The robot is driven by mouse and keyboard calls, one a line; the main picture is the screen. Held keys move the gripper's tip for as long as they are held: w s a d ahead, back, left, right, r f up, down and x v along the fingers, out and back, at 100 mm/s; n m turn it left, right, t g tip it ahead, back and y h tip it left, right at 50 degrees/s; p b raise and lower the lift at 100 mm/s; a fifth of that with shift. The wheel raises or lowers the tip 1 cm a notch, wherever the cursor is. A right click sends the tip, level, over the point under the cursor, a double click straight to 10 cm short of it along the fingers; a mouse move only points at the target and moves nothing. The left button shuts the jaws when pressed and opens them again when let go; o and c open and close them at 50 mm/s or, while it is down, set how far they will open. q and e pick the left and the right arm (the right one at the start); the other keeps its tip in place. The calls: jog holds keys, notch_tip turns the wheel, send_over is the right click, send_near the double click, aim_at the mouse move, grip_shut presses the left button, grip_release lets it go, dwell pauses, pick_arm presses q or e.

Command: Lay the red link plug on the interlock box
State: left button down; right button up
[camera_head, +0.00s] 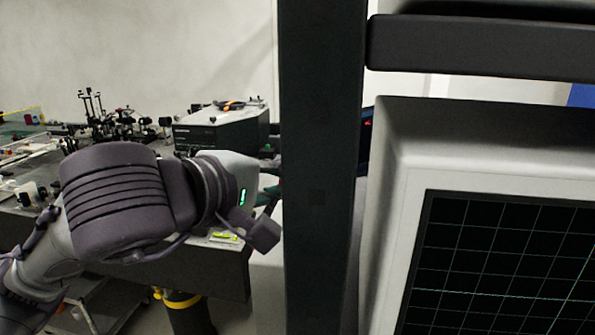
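My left arm comes in from the left and reaches to the dark upright post. A dark part of my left gripper (271,190) shows just left of the post, which hides its fingertips. I cannot tell whether it is open or shut, or if it holds anything. A small red spot (368,123) shows on a dark object right of the post, mostly hidden; I cannot tell whether it is the red link plug. I cannot make out the interlock box for sure. My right gripper is not in view.
The dark post (322,170) and a large grey instrument with a grid screen (500,270) block the middle and right. A dark-fronted box (196,139) with small items on top stands on the bench (228,262), beside optical mounts (110,122). A yellow-green item (224,237) lies near the bench's front edge.

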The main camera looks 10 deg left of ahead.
aim_at(266, 271)
pick_arm(q)
jog(key=shift+s+a, duration=0.1)
jog(key=shift+s, duration=0.05)
jog(key=shift+s+a+r, duration=0.1)
jog(key=shift+s, duration=0.2)
jog(key=shift+f, duration=0.2)
jog(key=shift+w+f+b, duration=0.2)
jog(key=shift+f+b, duration=0.2)
jog(key=shift+f, duration=0.35)
jog(key=shift+f+b, duration=0.35)
jog(key=shift+f, duration=0.5)
jog(key=shift+f+b, duration=0.45)
jog(key=shift+f, duration=0.85)
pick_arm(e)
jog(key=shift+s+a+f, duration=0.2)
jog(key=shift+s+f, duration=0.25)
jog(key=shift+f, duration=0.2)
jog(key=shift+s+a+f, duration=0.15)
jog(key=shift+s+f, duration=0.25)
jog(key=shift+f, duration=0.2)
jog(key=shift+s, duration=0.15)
pick_arm(q)
jog(key=shift+f+b, duration=0.2)
jog(key=shift+b, duration=0.1)
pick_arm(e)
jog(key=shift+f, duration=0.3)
